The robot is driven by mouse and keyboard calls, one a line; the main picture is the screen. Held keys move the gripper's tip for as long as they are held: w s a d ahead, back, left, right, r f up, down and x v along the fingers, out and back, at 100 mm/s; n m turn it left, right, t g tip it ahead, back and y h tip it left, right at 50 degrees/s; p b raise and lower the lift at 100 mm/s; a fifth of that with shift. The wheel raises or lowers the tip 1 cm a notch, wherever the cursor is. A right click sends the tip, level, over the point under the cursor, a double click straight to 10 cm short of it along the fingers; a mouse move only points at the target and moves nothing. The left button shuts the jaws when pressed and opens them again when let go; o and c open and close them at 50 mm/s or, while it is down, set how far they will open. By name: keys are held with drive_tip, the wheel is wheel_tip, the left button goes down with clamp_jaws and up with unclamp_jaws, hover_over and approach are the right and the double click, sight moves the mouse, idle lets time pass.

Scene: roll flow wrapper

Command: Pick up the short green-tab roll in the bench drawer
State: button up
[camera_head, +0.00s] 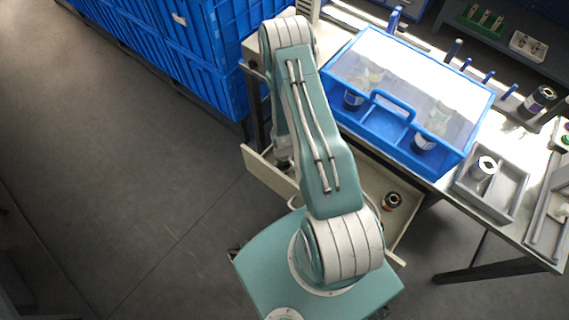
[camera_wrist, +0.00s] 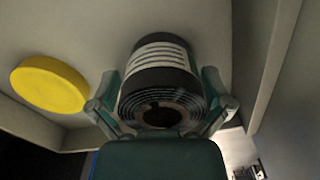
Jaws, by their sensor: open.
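In the wrist view a short dark roll (camera_wrist: 160,80) with white stripes around it lies between the fingers of my gripper (camera_wrist: 163,108). Its ringed end and dark hollow core face the camera. The fingers are open, one on each side of the roll; I cannot tell whether they touch it. In the head view the open bench drawer (camera_head: 262,172) is partly covered by my arm, which hides most of the gripper. Another dark roll with a brownish core (camera_head: 392,201) sits in the drawer's right part.
A blue clear-lidded case (camera_head: 440,165) and a grey tray (camera_head: 510,192) stand on the bench above. Blue crates (camera_head: 205,55) stand behind; the floor at left is clear.

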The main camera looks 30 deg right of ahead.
drive_tip(key=shift+a, duration=0.1)
drive_tip(key=c, duration=1)
